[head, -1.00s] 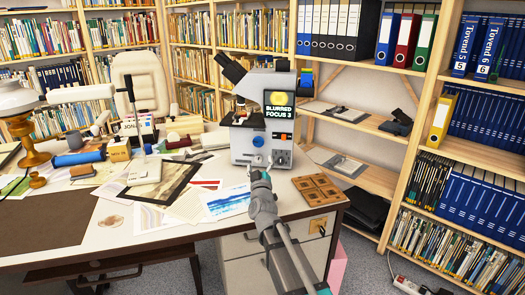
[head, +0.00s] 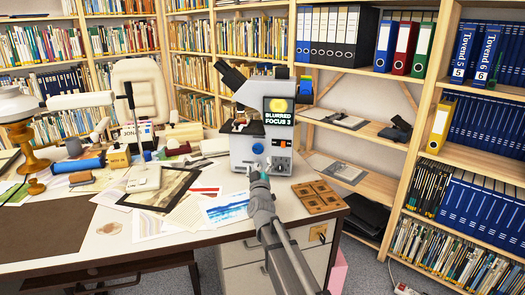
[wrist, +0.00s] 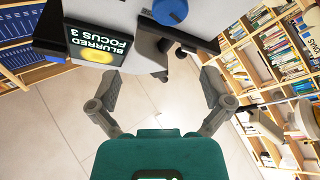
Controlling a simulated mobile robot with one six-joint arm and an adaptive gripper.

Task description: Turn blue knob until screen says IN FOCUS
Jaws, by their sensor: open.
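The white microscope-like device (head: 246,153) stands on the desk near its right end. Its screen (head: 279,109) reads BLURRED FOCUS 3, and the same screen shows upside down in the wrist view (wrist: 90,45). The blue knob (head: 257,148) is on the device's front; it also shows at the top edge of the wrist view (wrist: 170,10), partly cut off. My gripper (head: 258,178) is in front of the device, just below the knob in the head view. In the wrist view its fingers (wrist: 160,86) are spread, with nothing between them and the knob beyond, apart from them.
A brown partitioned tray (head: 318,196) lies right of the device. Papers and a blue-painted print (head: 225,208) lie left of my arm. A white lamp, a blue roll (head: 78,163) and other items crowd the desk's left. Bookshelves stand behind and to the right.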

